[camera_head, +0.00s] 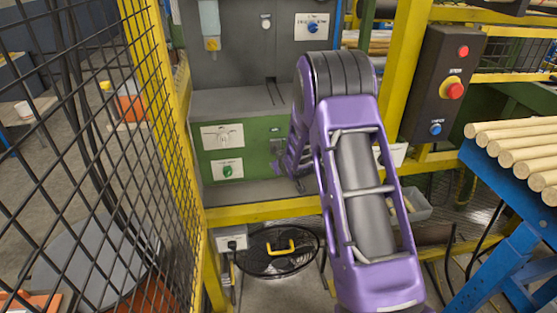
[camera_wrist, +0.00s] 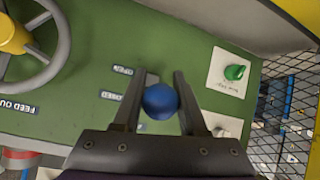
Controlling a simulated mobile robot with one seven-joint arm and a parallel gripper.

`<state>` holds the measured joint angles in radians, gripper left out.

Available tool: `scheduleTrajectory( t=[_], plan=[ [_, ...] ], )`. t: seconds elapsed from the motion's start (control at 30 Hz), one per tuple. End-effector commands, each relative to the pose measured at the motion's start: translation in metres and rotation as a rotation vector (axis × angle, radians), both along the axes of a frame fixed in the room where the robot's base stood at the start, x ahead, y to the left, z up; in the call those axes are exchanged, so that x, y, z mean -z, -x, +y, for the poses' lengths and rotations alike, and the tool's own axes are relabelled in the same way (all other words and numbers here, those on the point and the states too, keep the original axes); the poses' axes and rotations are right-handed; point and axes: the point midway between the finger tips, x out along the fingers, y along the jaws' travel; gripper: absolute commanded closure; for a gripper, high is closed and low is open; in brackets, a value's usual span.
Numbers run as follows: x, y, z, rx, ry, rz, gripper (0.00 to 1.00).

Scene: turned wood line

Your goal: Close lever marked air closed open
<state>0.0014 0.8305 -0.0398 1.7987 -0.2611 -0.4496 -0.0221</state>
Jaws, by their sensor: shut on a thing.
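A lever with a round blue knob (camera_wrist: 160,101) stands out from a green panel (camera_wrist: 75,40) in the wrist view. My gripper (camera_wrist: 164,79) is shut on this knob, with one dark finger on each side of it. Small labels sit on the panel left of the fingers: an upper one (camera_wrist: 122,70) and one reading like "closed" (camera_wrist: 111,96), both turned over in the picture. The lever's stem and pivot are hidden behind the knob and fingers. In the head view my purple arm hides the gripper and lever.
A grey handwheel with yellow hub (camera_wrist: 14,38) is left of the fingers. A green knob (camera_wrist: 235,72) on a white plate is to the right. A yellow rail (camera_head: 265,212), mesh fence (camera_head: 75,150) and button box (camera_head: 443,85) surround the arm; dowels (camera_head: 520,150) lie at right.

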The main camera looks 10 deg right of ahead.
Motion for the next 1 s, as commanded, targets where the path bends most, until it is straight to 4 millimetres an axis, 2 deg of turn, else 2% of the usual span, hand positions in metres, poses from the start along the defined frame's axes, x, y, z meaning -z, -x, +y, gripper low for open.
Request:
scheduleTrajectory(
  t=[0.03, 0.5, 1.0],
  plan=[
    [-0.010, -0.002, -0.003, 0.004, 0.000, 0.037, 1.00],
    [-0.034, -0.005, -0.001, 0.002, 0.000, 0.035, 1.00],
    [-0.039, -0.007, -0.001, 0.001, -0.001, 0.032, 1.00]
  ],
)
